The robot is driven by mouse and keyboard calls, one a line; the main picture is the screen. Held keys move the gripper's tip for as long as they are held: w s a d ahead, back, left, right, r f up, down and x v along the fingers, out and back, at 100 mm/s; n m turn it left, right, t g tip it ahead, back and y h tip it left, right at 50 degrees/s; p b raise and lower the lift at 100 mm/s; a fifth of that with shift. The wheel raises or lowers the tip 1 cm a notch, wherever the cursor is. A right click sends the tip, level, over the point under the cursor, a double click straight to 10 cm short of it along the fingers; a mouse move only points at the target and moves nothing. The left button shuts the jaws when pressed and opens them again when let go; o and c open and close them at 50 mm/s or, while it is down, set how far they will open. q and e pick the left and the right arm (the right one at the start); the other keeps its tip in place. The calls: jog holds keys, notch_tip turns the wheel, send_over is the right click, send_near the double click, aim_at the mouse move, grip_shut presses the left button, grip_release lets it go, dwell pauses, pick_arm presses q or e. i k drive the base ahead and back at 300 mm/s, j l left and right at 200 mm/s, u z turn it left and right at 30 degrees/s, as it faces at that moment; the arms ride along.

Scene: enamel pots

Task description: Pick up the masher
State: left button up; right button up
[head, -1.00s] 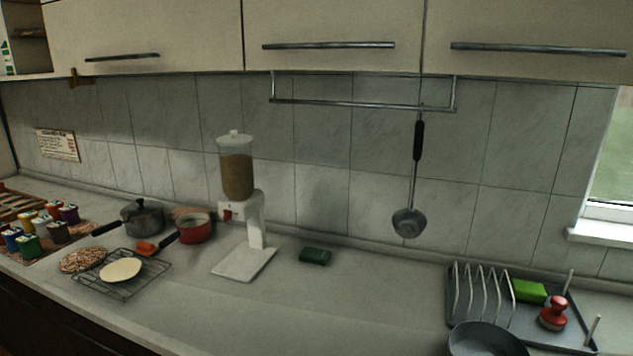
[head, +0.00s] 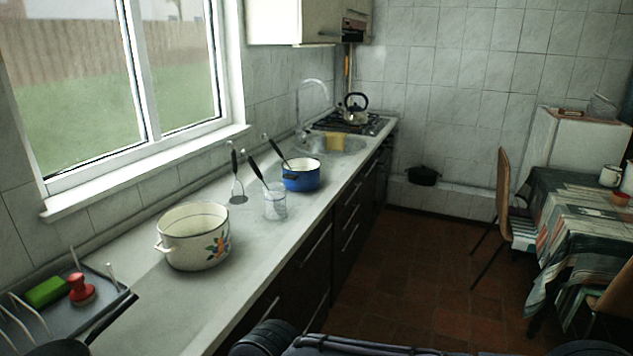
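A utensil with a black handle and a looped metal head, which looks like the masher (head: 238,190), is upright at the back of the counter. It is between the large floral enamel pot (head: 193,240) and a clear glass (head: 275,205). A second black-handled utensil (head: 255,167) stands tilted in the glass; its lower end is hard to make out. Dark parts at the bottom edge look like my own body.
A blue pot (head: 301,178) with a black-handled utensil stands behind the glass. The dish rack (head: 60,315) holds a green sponge (head: 47,291) and a red-handled item (head: 81,290). A kettle (head: 355,110) is at the far end. The tiled floor (head: 440,285) is clear between counter and table (head: 570,200).

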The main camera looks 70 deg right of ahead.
aim_at(239, 198)
jog(key=z, duration=1.8)
jog(key=u, duration=1.6)
jog(key=z, duration=1.6)
jog(key=l+u, duration=0.1)
jog(key=u, duration=0.25)
jog(key=i+l+u, duration=0.1)
jog(key=u, duration=0.25)
jog(key=i+l+u, duration=0.1)
jog(key=u, duration=0.25)
jog(key=i+l+u, duration=0.15)
jog(key=l+u, duration=0.25)
jog(key=l, duration=0.45)
jog(key=l+u, duration=0.4)
jog(key=l, duration=0.45)
